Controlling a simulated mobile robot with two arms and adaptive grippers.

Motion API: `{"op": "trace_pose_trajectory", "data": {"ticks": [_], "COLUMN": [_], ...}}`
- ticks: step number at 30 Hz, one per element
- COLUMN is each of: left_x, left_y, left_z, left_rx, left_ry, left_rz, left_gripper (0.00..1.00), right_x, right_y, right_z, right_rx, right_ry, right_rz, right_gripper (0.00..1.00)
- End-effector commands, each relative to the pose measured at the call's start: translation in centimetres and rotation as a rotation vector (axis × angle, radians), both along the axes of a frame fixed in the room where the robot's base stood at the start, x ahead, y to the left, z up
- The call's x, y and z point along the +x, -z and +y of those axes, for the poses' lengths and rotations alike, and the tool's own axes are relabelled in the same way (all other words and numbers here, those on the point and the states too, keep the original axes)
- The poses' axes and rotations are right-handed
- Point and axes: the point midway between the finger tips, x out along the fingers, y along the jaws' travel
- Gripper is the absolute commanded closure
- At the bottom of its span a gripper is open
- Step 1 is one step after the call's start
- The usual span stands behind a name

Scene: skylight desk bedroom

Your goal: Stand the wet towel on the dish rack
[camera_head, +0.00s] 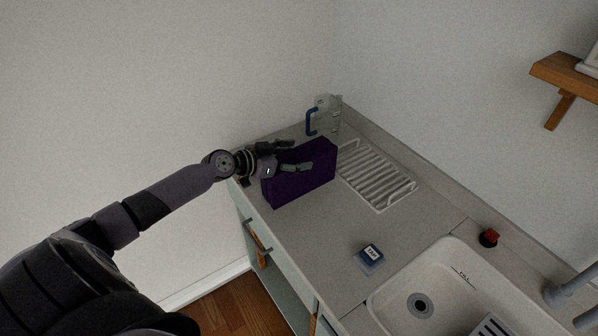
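A purple block-shaped pack (300,183), which I take to be the wet towel, stands upright on the counter. My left gripper (289,157) reaches in from the left at the pack's top left. Its two fingers are apart, one toward the back and one in front of the purple face; I cannot tell if they touch it. The white wire dish rack (376,177) lies on the counter just right of the pack and looks empty. My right gripper is not in view.
A clear container with a blue handle (311,121) stands behind the pack. A small blue-and-white box (369,258) lies near the sink (452,256). A red-topped item (489,238) is by the right wall. The counter before the rack is clear.

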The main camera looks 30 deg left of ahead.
Motion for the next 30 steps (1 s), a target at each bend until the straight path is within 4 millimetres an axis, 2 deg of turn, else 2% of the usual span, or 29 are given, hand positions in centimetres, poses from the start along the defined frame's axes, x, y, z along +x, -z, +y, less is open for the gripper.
{"op": "trace_pose_trajectory", "data": {"ticks": [2,27,30], "left_x": [-0.06,-0.12,-0.14], "left_y": [0.13,0.30,0.33], "left_z": [-0.10,-0.15,-0.16], "left_rx": [-0.001,-0.003,-0.003], "left_ry": [0.002,0.002,0.002], "left_rz": [0.003,0.007,0.007], "left_gripper": [0.42,0.98,1.00], "right_x": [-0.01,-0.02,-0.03], "right_y": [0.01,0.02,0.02], "right_z": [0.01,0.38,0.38], "right_rx": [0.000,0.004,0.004], "right_ry": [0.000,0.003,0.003], "right_rz": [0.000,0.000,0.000], "right_gripper": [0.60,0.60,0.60]}}
